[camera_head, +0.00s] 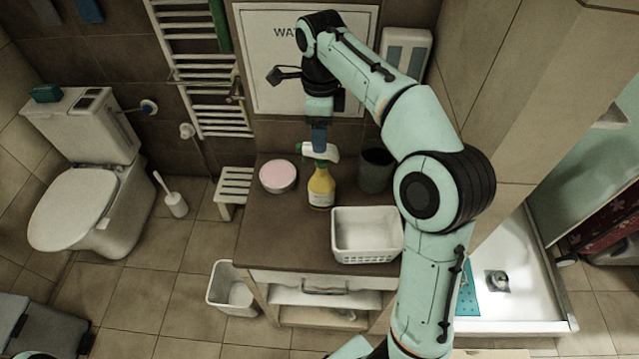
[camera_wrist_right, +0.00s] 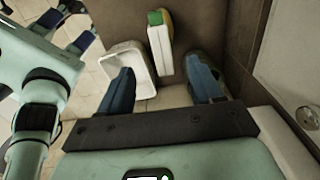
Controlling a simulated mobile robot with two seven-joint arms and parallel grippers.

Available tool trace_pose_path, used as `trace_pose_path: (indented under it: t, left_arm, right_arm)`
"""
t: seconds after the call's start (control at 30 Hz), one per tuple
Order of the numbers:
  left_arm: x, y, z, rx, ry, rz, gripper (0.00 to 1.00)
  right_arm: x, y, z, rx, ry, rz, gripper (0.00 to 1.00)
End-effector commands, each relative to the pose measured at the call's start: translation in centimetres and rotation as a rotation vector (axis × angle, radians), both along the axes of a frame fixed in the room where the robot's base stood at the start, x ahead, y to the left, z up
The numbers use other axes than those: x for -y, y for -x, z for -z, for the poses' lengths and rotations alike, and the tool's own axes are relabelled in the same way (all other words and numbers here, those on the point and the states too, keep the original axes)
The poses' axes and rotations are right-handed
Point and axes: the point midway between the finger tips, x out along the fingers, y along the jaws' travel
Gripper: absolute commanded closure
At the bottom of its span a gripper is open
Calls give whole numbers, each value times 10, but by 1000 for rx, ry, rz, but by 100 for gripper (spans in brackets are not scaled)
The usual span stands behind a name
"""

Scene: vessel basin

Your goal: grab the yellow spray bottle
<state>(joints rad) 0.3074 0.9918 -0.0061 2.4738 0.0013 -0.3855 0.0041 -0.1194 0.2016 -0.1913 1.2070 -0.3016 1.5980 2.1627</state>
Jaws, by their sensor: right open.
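The yellow spray bottle (camera_head: 321,187) stands upright on the brown counter, with a white label, a white head and a green nozzle. In the right wrist view its white and green head (camera_wrist_right: 160,40) shows ahead of the fingers. My right gripper (camera_head: 318,138) is just above and behind the bottle's head in the head view. Its blue fingers (camera_wrist_right: 160,85) are spread in the right wrist view, with nothing held between them. My left gripper is not clearly shown; blue finger-like parts at the upper left of the wrist view may belong to it.
On the brown counter (camera_head: 262,235), a white basket (camera_head: 367,256) stands front right of the bottle, a dark cup (camera_head: 375,171) right, and a pink-topped round tin (camera_head: 278,175) left. A wall sign (camera_head: 268,80) is behind. A slatted stool (camera_head: 234,186) stands left of the counter.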

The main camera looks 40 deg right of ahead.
Motion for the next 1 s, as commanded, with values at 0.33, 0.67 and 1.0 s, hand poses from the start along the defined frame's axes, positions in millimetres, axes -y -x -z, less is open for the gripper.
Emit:
trace_pose_path:
  t: [0.33, 0.67, 1.0]
  left_arm:
    - [0, 11, 13, -12, 0, 0, 57]
    - [0, 18, 23, -20, 0, 0, 57]
    - [0, 18, 23, -20, 0, 0, 57]
  right_arm:
    - [-1, -1, 38, -1, -1, -1, 35]
    - [-2, -4, 83, -1, -1, -1, 35]
    - [-2, -4, 85, 1, 0, -1, 51]
